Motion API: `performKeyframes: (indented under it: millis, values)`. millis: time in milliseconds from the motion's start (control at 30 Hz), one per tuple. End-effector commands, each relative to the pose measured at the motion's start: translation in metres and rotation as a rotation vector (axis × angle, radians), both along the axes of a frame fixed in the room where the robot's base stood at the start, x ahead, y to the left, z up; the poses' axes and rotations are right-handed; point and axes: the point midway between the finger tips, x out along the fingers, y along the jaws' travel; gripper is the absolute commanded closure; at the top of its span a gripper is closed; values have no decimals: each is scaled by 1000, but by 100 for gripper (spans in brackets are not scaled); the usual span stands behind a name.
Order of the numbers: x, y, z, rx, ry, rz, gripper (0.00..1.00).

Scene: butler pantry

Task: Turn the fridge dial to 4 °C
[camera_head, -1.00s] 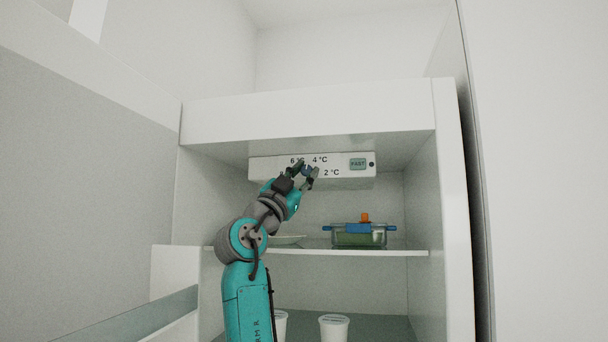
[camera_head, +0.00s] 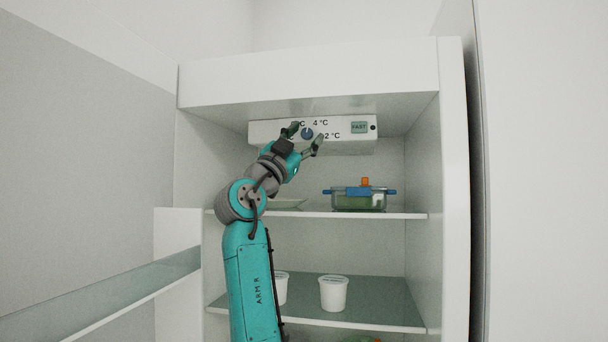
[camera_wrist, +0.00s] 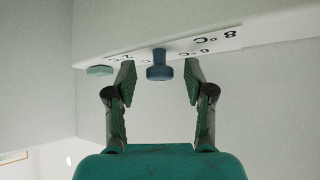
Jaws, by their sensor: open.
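The fridge dial (camera_head: 307,133) is a small blue-grey knob on the white control panel (camera_head: 350,146) under the fridge ceiling. Labels 4 °C and 2 °C show to its upper right and right; the labels on its left are partly hidden by my gripper. My gripper (camera_head: 306,137) is open, its fingers to either side of the dial in the head view. In the wrist view the dial (camera_wrist: 159,66) stands between the spread fingertips of my gripper (camera_wrist: 160,78), with gaps on both sides. Which label the dial points to I cannot tell.
A FAST button (camera_head: 359,127) sits right of the dial. White tubs (camera_head: 333,293) stand on the lower shelf. Fridge walls bound both sides.

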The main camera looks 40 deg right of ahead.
Motion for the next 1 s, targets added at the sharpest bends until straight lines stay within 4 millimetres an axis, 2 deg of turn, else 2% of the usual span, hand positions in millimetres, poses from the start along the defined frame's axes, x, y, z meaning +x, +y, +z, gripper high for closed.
performKeyframes:
  millis: [267,1000]
  values:
    - [-1,-1,0,-16,21,-1,47]
    - [-4,-3,-1,-268,343,1,47]
